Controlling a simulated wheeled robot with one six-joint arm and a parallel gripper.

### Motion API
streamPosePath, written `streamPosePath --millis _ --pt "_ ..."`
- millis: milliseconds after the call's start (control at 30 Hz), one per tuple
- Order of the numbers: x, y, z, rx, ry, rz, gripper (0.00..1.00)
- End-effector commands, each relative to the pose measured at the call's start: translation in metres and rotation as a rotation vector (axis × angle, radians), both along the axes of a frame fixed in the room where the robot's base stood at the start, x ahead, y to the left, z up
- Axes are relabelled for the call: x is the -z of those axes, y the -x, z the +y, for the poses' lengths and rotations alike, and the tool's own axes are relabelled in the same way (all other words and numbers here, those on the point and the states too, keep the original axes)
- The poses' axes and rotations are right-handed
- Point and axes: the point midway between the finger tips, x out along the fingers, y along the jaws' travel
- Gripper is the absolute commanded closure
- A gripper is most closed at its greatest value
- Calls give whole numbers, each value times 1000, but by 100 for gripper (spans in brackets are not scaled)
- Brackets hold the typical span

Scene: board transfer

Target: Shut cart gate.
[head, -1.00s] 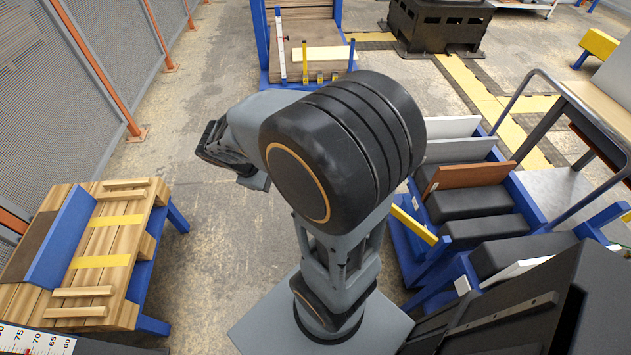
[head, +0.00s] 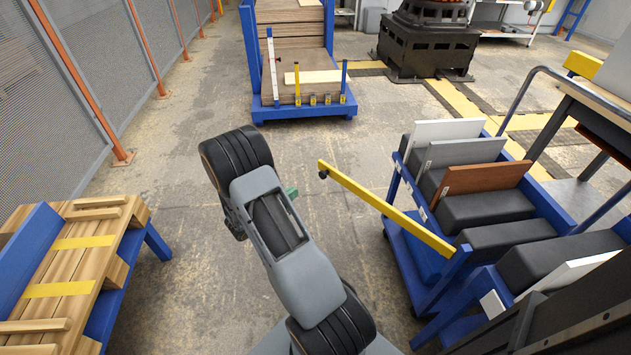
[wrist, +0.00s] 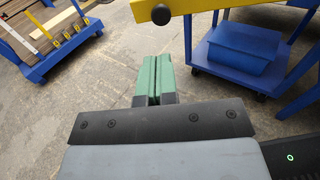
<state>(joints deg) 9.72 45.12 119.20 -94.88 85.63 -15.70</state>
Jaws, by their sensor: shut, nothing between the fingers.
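The cart gate is a yellow bar (head: 385,208) with a dark knob at its free end. It is hinged at a blue post of the blue cart (head: 405,241) on the right and sticks out to the left, swung open. In the wrist view the gate (wrist: 200,6) crosses the top, its black knob near the middle. My gripper (wrist: 153,72) has green fingers, shut and empty, pointing toward the gate from below in that view, with a visible gap. In the head view only a bit of green finger (head: 291,191) shows beside my arm, left of the gate's free end.
The cart holds black padded blocks and upright white, grey and brown boards (head: 485,178). A blue board trolley (head: 257,112) stands at the back. A wooden bench (head: 115,272) is at the left. Concrete floor between them is clear.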

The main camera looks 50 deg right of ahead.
Motion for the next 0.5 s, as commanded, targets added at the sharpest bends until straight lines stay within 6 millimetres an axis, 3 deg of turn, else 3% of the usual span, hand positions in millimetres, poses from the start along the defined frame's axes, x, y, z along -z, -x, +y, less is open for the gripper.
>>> streamPosePath --millis 200,500 --pt "3 4 -44 5 0 -1 100" --pt "5 7 -88 3 -1 -1 100"
